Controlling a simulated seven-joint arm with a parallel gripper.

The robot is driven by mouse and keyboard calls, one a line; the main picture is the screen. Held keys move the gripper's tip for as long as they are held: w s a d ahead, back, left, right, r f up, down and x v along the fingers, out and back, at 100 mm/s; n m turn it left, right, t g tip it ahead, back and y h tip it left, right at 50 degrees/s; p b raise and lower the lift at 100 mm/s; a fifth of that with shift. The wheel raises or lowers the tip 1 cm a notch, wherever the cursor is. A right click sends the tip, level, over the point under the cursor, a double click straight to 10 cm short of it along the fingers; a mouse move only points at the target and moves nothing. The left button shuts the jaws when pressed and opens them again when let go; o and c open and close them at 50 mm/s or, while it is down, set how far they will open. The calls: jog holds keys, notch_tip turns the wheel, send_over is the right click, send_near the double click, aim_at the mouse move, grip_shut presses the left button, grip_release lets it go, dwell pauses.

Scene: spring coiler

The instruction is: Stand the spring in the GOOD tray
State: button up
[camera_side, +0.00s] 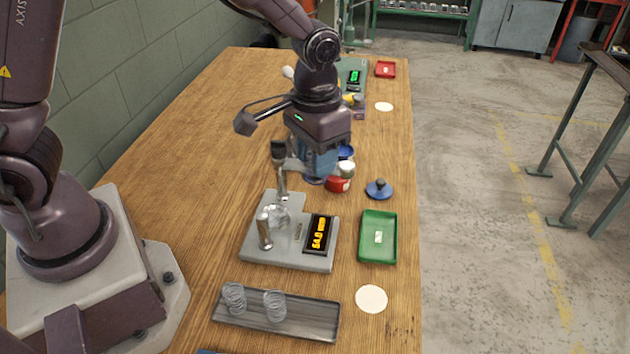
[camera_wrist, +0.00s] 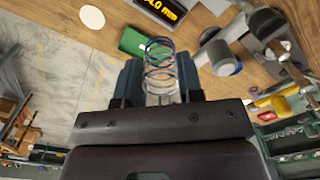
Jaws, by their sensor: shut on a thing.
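The spring (camera_wrist: 160,72), a clear wire coil, stands between the blue fingers of my gripper (camera_wrist: 160,88) in the wrist view. My gripper is shut on it. In the side view my gripper (camera_side: 318,168) is above the table, behind the grey gauge; the spring cannot be made out clearly there. The green tray (camera_side: 380,256) is right of the gauge, with a small white label on its floor and no spring in it. It also shows in the wrist view (camera_wrist: 130,41), partly behind the spring. I cannot read the label.
The grey gauge (camera_side: 262,252) has a lit orange display. A grey tray (camera_side: 318,318) at the front holds two springs. A blue round piece with a knob (camera_side: 379,190) sits behind the green tray. A red tray (camera_side: 392,75) is at the far end. A white disc (camera_side: 371,299) lies in front.

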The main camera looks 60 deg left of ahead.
jog(key=shift+w+d+f, duration=1)
jog(key=shift+w+f, duration=0.75)
jog(key=shift+f, duration=0.6)
jog(key=shift+w+d+f, duration=1)
jog(key=shift+w+f, duration=0.8)
jog(key=shift+f, duration=0.6)
jog(key=shift+w+d+f, duration=1)
jog(key=shift+w+f, duration=0.75)
jog(key=shift+f, duration=0.6)
jog(key=shift+f, duration=0.9)
jog(key=o, duration=1.1)
jog(key=shift+r, duration=4.55)
